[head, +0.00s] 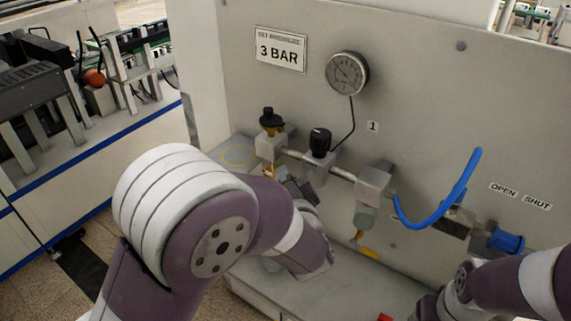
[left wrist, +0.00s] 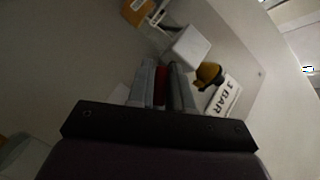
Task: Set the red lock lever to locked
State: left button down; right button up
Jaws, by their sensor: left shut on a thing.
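The red lock lever (left wrist: 160,86) shows as a narrow red strip between the fingers of my left gripper (left wrist: 162,80) in the left wrist view. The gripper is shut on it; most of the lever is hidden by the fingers. In the head view my left gripper (head: 281,174) is at the left end of the pipe, just below the valve block (head: 270,147) with the black-topped yellow knob (head: 271,122). The lever itself is hidden there.
The grey panel carries a gauge (head: 347,73), a "3 BAR" sign (head: 280,49), a black regulator knob (head: 320,141), a filter block (head: 373,184) and a blue hose (head: 447,198). A blue fitting (head: 506,241) sits at right. A small red piece (head: 385,317) shows at the bottom edge.

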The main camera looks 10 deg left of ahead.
pick_arm(q)
jog(key=n+g+h+p, duration=0.1)
jog(key=p, duration=0.1)
jog(key=n+g+p, duration=0.1)
jog(key=p, duration=0.1)
jog(key=shift+s+d+f+h, duration=0.1)
jog(key=shift+d+f+h, duration=0.05)
jog(key=shift+d+h, duration=0.25)
jog(key=shift+s+d+f+n+g+h+p, duration=0.1)
jog(key=shift+d+f+n+g+h+p, duration=0.1)
jog(key=shift+f+n+g+h+p, duration=0.45)
pick_arm(e)
notch_tip(320, 180, up, 7)
pick_arm(q)
jog(key=shift+s+d+f+n+g+h+b, duration=0.15)
jog(key=shift+d+n+g+h+b, duration=0.25)
jog(key=shift+n+h+b, duration=0.25)
jog(key=shift+s+d+f+n+g+h+b, duration=0.1)
jog(key=shift+d+n+g+h+b, duration=0.3)
jog(key=shift+h+b, duration=0.35)
jog(key=shift+s+d+f+n+g+h+b, duration=0.15)
jog(key=shift+d+n+g+h+b, duration=0.3)
jog(key=shift+h, duration=0.4)
pick_arm(e)
jog(key=shift+f, duration=2.05)
pick_arm(q)
jog(key=shift+r, duration=0.1)
jog(key=c, duration=1.1)
grip_release()
jog(key=shift+c, duration=0.2)
